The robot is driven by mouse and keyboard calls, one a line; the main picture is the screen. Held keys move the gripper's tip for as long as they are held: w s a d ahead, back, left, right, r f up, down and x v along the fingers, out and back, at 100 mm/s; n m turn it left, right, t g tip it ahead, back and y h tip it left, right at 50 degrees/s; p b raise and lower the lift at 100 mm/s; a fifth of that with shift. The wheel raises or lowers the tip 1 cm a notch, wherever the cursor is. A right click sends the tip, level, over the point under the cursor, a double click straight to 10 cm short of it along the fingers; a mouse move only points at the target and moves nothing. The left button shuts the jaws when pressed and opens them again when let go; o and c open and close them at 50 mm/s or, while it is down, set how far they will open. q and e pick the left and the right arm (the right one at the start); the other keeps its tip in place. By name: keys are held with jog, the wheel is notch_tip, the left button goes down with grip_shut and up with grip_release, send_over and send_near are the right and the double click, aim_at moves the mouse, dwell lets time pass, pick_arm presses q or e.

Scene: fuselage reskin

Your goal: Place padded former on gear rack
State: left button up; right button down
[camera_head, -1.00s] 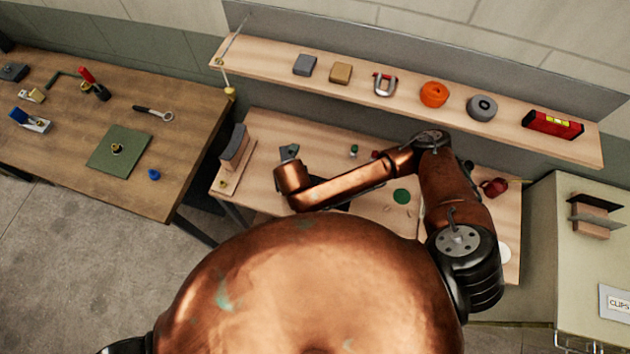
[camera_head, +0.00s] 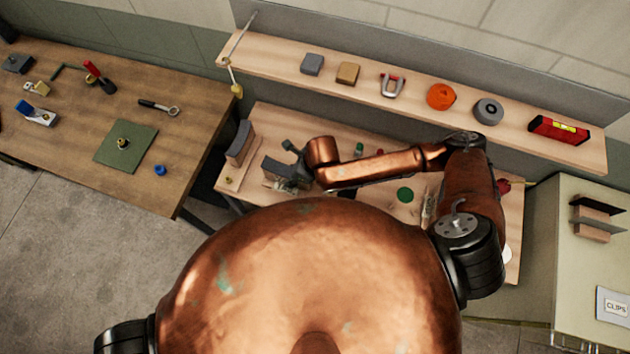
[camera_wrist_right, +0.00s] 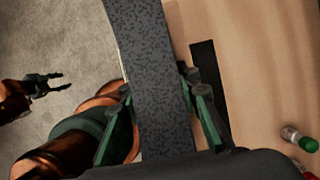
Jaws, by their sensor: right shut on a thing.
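The padded former, a dark grey curved piece (camera_wrist_right: 160,80), runs up the middle of the right wrist view between my right gripper's (camera_wrist_right: 160,112) green fingers. My right gripper (camera_head: 290,165) is shut on it, and the former (camera_head: 278,170) shows in the head view above the back wooden bench. A wooden stand (camera_head: 230,182) with a similar grey curved piece (camera_head: 240,138) is just left of it; I cannot tell whether this is the gear rack. My left gripper (camera_wrist_right: 60,82) shows at the left of the right wrist view, empty, with its fingers apart.
A shelf (camera_head: 365,97) with several items runs above the back bench (camera_head: 258,125). A brown workbench (camera_head: 60,165) with tools stands at left. A cabinet (camera_head: 570,265) with black brackets stands at right. A green-capped bottle (camera_wrist_right: 300,138) lies near the gripper.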

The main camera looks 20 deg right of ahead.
jog(key=d+f+b, duration=0.2)
jog(key=w+d+f+b, duration=0.1)
jog(key=d+f+b, duration=0.1)
jog(key=d, duration=0.1)
jog(key=d+f+b, duration=0.2)
jog(key=shift+w+d+f, duration=0.15)
jog(key=shift+f, duration=0.05)
jog(key=f+b, duration=0.4)
jog(key=shift+d, duration=0.35)
jog(key=c, duration=1.5)
grip_release()
jog(key=shift+o, duration=0.2)
jog(key=p+v, duration=0.1)
jog(key=v, duration=1.1)
